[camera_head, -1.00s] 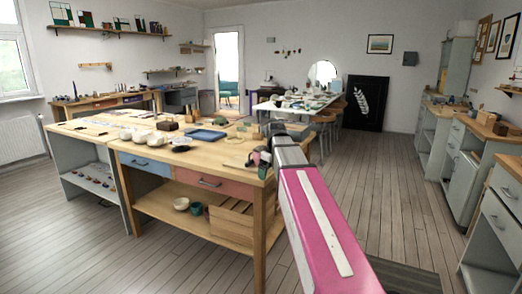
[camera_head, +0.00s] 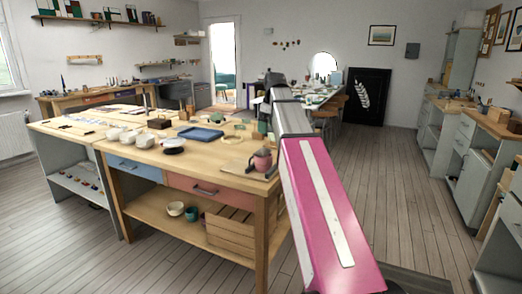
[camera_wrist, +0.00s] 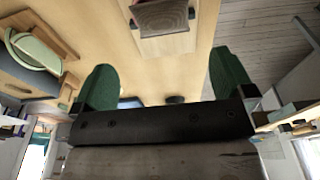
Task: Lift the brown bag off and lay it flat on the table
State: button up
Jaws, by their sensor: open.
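My gripper (camera_wrist: 164,78) is open in the wrist view, with its two green fingers apart and nothing between them. Beyond the fingertips, at the top edge, a grey-brown patterned object (camera_wrist: 162,18) lies on a pale board (camera_wrist: 166,45); it may be the brown bag, but it is cut off and I cannot be sure. In the head view I cannot make out a brown bag; my pink and grey arm hides part of the scene, and my gripper does not show clearly there.
A cluttered white table (camera_head: 318,97) stands behind. The floor (camera_head: 400,165) right of my arm is clear.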

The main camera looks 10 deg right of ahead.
send_over(263, 149)
jog(key=d, duration=0.1)
jog(key=f, duration=0.5)
jog(key=shift+s+f, duration=0.2)
jog(key=shift+s, duration=0.1)
jog(key=shift+w+a+f, duration=0.1)
jog(key=shift+a+f, duration=0.05)
jog(key=shift+f, duration=0.7)
jog(key=shift+w+a+f, duration=0.1)
jog(key=shift+a+f, duration=0.1)
jog(key=shift+f, duration=0.7)
jog(key=shift+w+a+f, duration=0.1)
jog(key=shift+a+f, duration=0.05)
jog(key=shift+f, duration=0.7)
jog(key=c, duration=1)
jog(key=shift+r, duration=0.1)
